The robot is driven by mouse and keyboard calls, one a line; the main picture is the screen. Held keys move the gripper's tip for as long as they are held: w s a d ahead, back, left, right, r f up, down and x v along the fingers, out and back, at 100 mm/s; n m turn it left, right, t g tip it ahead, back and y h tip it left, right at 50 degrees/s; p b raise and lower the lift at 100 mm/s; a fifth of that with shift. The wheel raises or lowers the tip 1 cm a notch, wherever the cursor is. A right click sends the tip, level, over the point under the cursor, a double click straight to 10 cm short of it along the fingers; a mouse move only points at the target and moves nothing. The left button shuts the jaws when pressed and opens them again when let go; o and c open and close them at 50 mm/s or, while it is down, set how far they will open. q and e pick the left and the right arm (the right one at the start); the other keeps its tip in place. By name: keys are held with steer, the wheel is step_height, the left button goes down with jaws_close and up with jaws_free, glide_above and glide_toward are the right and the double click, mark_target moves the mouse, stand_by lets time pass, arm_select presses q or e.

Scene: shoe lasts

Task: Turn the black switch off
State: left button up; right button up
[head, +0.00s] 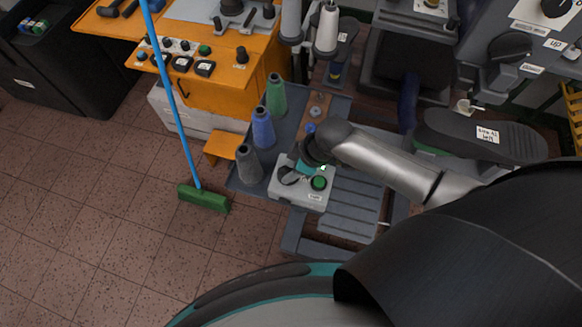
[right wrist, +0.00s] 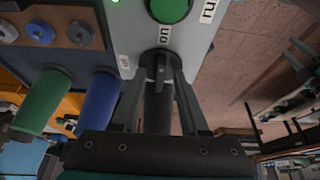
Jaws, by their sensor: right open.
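The black switch (right wrist: 161,63) is a round knob with a raised grip on a light grey control box (head: 299,198). It also shows in the head view (head: 288,177), partly hidden by my right gripper. A small label reading "on" sits on the box beside the knob, between it and a large green button (right wrist: 168,8). The knob's grip looks lined up towards that label. My right gripper (right wrist: 161,72) is open, with its fingers on either side of the knob; I cannot tell whether they touch it. My left gripper is not in view.
Green, blue and grey thread cones (head: 263,127) stand on the dark tray left of the box. A green broom (head: 204,198) stands on the tiled floor. An orange workbench (head: 222,80) is behind. A dark shoe last (head: 487,135) lies at right.

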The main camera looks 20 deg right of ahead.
jaws_close()
stand_by(0.3)
stand_by(0.3)
